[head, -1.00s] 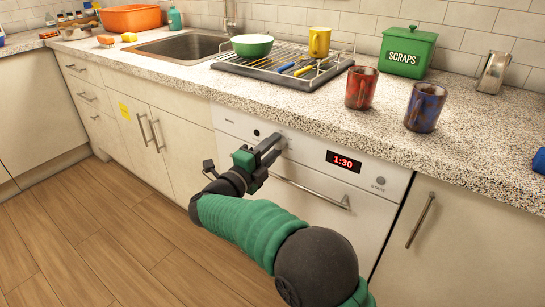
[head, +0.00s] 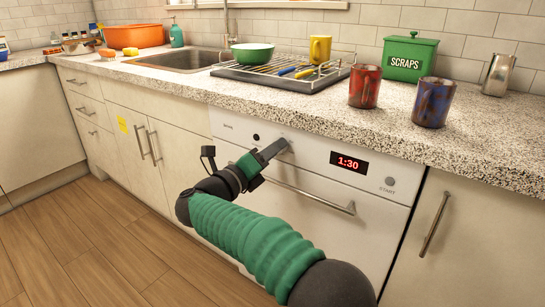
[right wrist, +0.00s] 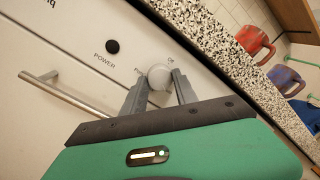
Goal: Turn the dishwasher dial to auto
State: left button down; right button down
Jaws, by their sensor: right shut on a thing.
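The white dishwasher (head: 310,215) is built in under the counter, with its control panel along the top and a display reading 1:30 (head: 348,162). My right gripper (head: 284,144) is at the panel, left of the display. In the right wrist view its two grey fingers are shut on the round light-grey dial (right wrist: 159,76), one finger on each side. A black POWER button (right wrist: 112,46) is beside the dial. Small print around the dial is partly hidden and too small to read. My left gripper is not in view.
The door handle bar (head: 310,193) runs just below the panel. The granite counter edge (head: 400,149) juts out above it. A red mug (head: 365,87) and a blue mug (head: 433,102) stand near that edge. The START button (head: 390,181) is at the panel's right.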

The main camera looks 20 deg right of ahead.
jog(key=shift+a+f, duration=0.1)
jog(key=shift+f, duration=0.25)
